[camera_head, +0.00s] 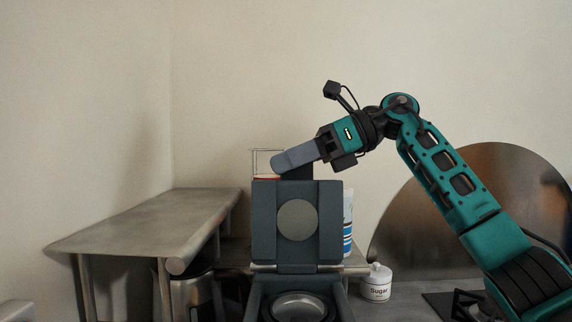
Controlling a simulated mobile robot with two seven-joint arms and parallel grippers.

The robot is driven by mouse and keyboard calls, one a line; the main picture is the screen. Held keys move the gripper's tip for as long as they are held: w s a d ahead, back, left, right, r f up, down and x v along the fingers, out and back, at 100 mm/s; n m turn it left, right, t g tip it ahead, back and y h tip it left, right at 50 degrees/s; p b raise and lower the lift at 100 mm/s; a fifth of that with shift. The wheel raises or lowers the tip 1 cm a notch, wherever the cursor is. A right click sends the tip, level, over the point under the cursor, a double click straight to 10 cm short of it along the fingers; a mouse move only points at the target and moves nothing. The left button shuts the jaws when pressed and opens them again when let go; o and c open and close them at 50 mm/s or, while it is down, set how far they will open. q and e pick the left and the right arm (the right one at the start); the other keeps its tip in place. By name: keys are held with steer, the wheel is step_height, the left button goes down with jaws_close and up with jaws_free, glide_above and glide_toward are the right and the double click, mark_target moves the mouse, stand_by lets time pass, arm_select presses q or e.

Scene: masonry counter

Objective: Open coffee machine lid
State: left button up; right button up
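The coffee machine (256,300) is dark grey and stands at the bottom centre. Its lid (265,220) stands upright at the back of the body, with a round light-grey disc on its inner face. A round metal part (299,306) shows in the open top below the lid. My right gripper (285,162) reaches in from the right, just above the lid's top edge. Its grey fingers are seen side-on and overlap, so whether they are apart is hidden. I cannot tell if they touch the lid. My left gripper is not in view.
A metal side table (150,222) stands at the left. A white jar labelled Sugar (377,284) sits right of the machine. A blue-and-white container (348,225) and a red-topped item (266,177) are partly hidden behind the lid. A large round metal panel (505,190) stands behind my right arm.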

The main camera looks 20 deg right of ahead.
steer(key=shift+a+f, duration=0.1)
steer(key=shift+a, duration=0.2)
steer(key=shift+c, duration=0.4)
jaws_close()
